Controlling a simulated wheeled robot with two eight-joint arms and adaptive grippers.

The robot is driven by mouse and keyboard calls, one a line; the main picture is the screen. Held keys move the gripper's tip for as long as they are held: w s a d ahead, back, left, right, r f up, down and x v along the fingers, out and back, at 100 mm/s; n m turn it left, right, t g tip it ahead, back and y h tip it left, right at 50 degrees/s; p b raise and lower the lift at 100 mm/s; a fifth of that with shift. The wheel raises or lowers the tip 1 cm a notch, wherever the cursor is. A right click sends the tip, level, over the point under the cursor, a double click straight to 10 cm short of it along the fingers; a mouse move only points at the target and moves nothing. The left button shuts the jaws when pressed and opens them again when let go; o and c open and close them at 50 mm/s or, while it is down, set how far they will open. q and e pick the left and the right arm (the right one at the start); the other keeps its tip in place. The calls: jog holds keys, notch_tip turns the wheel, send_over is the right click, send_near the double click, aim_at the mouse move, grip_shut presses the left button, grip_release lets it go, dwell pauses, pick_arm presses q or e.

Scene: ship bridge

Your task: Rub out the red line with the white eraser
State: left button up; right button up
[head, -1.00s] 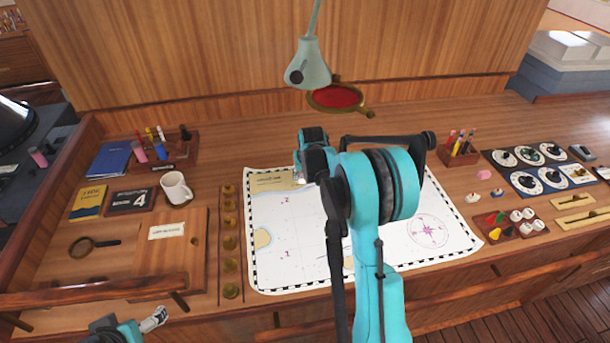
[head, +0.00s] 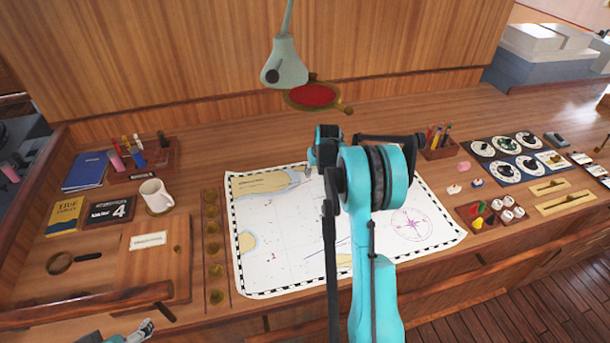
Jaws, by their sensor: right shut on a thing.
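The paper chart (head: 290,262) lies flat on the desk. My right arm reaches across it and covers its middle. My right gripper (head: 308,173) is at the chart's upper edge, just right of the tan land patch. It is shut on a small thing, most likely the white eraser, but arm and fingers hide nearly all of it. I cannot tell whether it touches the paper. I cannot make out the red line; the arm may cover it. Small magenta marks and a compass rose show on the chart. My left gripper (head: 144,330) is low at the left, away from the chart; its opening is unclear.
A mug (head: 155,195), wooden board (head: 160,262) and brass weights (head: 214,250) stand left. A pink lump (head: 463,167), a piece tray (head: 490,217) and dials (head: 506,150) lie right.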

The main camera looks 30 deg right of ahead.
jog(key=d, duration=0.6)
jog(key=shift+s+p, duration=0.1)
jog(key=shift+p, duration=0.25)
jog(key=b, duration=0.2)
send_near(300, 183)
jog(key=a+f, duration=0.1)
jog(key=w+a+f, duration=0.1)
jog(key=a+f, duration=0.1)
jog(key=w+a+f, duration=0.1)
jog(key=f, duration=0.1)
jog(key=shift+w+a, duration=0.25)
jog(key=shift+f+b, duration=0.35)
jog(key=shift+b, duration=0.1)
dwell(1.0)
dwell(2.0)
dwell(0.5)
jog(key=shift+d, duration=1.3)
jog(key=shift+d, duration=0.15)
jog(key=shift+s+d+b, duration=0.1)
jog(key=shift+d+b, duration=0.2)
jog(key=shift+d, duration=0.85)
jog(key=shift+d, duration=0.1)
